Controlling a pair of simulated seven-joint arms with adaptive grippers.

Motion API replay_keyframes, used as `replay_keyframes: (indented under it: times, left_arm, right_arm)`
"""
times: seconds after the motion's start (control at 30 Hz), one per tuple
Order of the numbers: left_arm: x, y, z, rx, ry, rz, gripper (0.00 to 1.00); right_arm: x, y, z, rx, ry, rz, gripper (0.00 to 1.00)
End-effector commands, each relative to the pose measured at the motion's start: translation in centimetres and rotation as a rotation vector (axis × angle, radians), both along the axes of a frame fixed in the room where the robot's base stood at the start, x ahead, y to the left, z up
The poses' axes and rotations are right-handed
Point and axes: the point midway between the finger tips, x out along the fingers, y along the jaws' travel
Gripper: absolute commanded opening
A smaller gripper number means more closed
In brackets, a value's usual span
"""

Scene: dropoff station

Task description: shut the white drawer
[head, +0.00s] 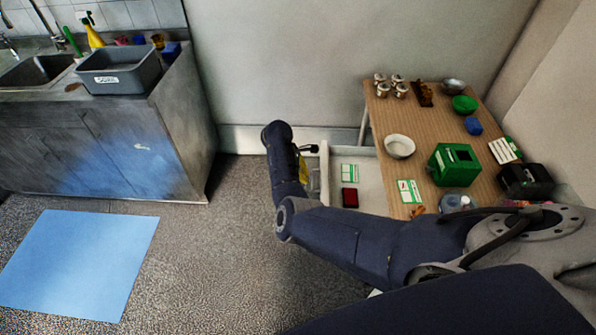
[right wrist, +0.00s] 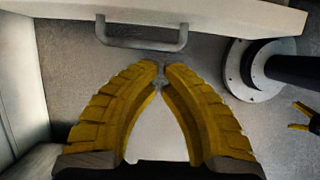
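The white drawer (head: 369,182) stands pulled out at the left side of the wooden table in the head view. A green and white card and a dark red box lie in it. Its white front (right wrist: 230,18) and grey bar handle (right wrist: 145,44) cross the top of the right wrist view. My right gripper (head: 304,168) is beside the drawer's front in the head view, partly hidden by my arm. In the right wrist view its yellow fingers (right wrist: 163,68) meet at the tips just short of the handle, with nothing between the tips. My left gripper (right wrist: 300,116) shows small at the right edge, prongs apart.
The wooden table (head: 415,125) holds a white bowl (head: 399,146), a green box (head: 454,165), jars and other items. A counter with a grey bin (head: 120,72) stands at the left. A blue mat (head: 80,262) lies on open floor.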

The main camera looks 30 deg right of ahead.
Motion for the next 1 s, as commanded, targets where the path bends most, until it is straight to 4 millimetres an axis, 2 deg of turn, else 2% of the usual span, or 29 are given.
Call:
replay_keyframes:
  times: [0.03, 0.2, 0.4, 1.0]
  left_arm:
    - [0.0, 0.0, 0.0, 0.0, 0.0, 0.0, 1.0]
    - [0.0, 0.0, 0.0, 0.0, 0.0, 0.0, 1.0]
    - [0.0, 0.0, 0.0, 0.0, 0.0, 0.0, 1.0]
    - [0.0, 0.0, 0.0, 0.0, 0.0, 0.0, 1.0]
  right_arm:
    - [-0.2, -0.3, -0.5, -0.001, 0.001, -0.001, 0.0]
    - [-1.2, -2.1, -0.3, -0.002, -0.001, 0.0, 0.0]
    - [-1.8, -3.1, -0.2, 0.0, 0.0, 0.001, 0.0]
    - [-2.2, -3.8, -0.2, 0.0, 0.0, 0.001, 0.0]
